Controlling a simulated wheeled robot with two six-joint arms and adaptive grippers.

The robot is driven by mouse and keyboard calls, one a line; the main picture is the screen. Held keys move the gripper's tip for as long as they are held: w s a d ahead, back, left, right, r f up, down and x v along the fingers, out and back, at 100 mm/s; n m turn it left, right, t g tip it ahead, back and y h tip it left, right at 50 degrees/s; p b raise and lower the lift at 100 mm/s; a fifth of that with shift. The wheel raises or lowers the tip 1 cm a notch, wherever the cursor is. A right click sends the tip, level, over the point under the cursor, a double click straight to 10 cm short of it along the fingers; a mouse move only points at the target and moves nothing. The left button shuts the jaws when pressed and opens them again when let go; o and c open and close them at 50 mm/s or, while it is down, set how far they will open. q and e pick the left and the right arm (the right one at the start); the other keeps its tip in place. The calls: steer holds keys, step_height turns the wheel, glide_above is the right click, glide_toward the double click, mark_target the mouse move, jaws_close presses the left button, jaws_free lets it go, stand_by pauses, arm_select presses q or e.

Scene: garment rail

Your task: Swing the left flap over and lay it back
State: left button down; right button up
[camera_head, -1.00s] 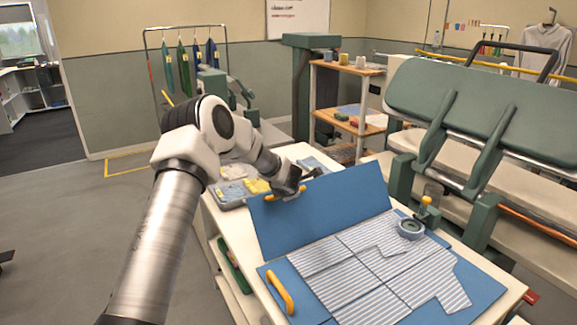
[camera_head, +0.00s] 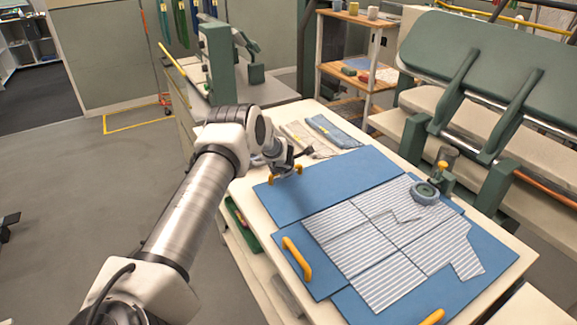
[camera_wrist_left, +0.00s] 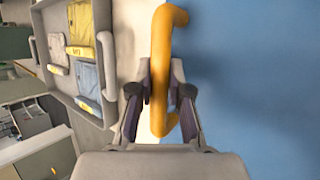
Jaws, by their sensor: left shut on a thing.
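The left flap (camera_head: 325,185) is a blue panel, lying flat or nearly flat on the table beside the striped garment (camera_head: 375,240). Its yellow handle (camera_head: 299,168) is on its outer edge. My left gripper (camera_head: 285,173) is at that handle. In the left wrist view the yellow handle (camera_wrist_left: 161,70) stands between the two fingers (camera_wrist_left: 160,100), with the blue flap (camera_wrist_left: 250,80) to its right. The striped garment lies on the blue folding board (camera_head: 495,250). My right gripper is not in view.
Other yellow handles (camera_head: 297,259) are on the near panels. Folded cloths (camera_head: 335,131) lie at the table's far end. A tray of folded cloths (camera_wrist_left: 85,50) shows in the wrist view. A green press (camera_head: 490,75) stands right.

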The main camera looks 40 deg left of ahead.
arm_select(q)
steer(key=shift+f, duration=0.15)
steer(key=shift+w+a+f, duration=0.1)
steer(key=shift+a+f, duration=0.2)
steer(key=shift+f, duration=0.35)
steer(key=c, duration=1.1)
jaws_free()
steer(key=shift+f, duration=0.1)
steer(key=v, duration=1.2)
